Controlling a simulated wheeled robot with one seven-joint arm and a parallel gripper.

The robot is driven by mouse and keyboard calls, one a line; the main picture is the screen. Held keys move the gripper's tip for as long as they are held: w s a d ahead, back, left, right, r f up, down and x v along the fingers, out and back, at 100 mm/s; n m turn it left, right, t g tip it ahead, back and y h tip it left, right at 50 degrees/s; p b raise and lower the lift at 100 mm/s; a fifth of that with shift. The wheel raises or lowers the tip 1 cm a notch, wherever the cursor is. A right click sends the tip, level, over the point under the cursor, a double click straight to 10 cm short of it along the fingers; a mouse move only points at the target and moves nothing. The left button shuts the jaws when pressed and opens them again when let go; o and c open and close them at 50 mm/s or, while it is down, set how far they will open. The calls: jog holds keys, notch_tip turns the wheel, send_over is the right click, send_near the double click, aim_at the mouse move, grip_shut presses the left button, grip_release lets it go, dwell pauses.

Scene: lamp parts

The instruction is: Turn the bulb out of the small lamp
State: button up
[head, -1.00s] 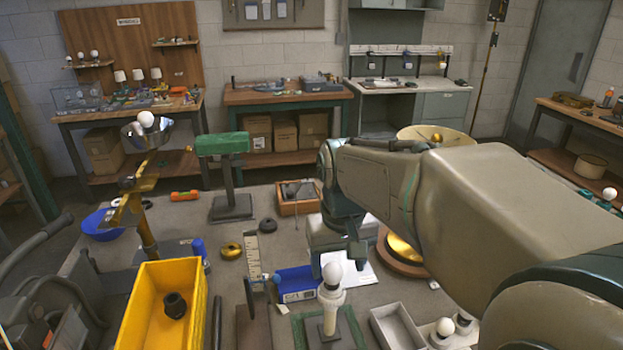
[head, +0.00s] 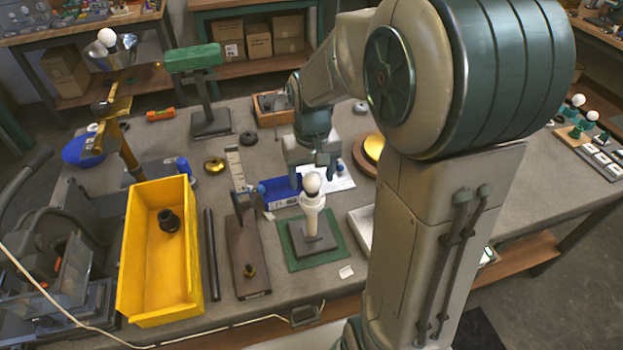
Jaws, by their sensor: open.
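The small lamp has a white socket post (head: 312,220) on a grey square base, which stands on a green mat (head: 338,250). A round white bulb (head: 312,182) sits upright in the top of the post. My gripper (head: 311,178) points down at the bulb and is open. In the picture its fingers show on the left and right of the bulb. I cannot tell whether they are around the bulb or a little behind it. No contact with the bulb shows.
A yellow bin (head: 155,285) holding a dark ring stands at left. A dark wooden board (head: 243,262) lies left of the mat. A blue box (head: 280,192) is behind the lamp. A taller brass lamp (head: 118,110) stands at far left. My arm hides part of a pale tray (head: 360,228).

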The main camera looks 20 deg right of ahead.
jog(key=shift+f, duration=1.4)
jog(key=shift+c, duration=0.3)
jog(key=c, duration=0.9)
jog(key=shift+o, duration=1.3)
jog(key=shift+c, duration=1.2)
jog(key=n, duration=0.4)
jog(key=shift+r+n+p, duration=0.1)
jog(key=shift+n+p, duration=0.2)
jog(key=shift+p, duration=0.1)
jog(key=shift+n, duration=1.2)
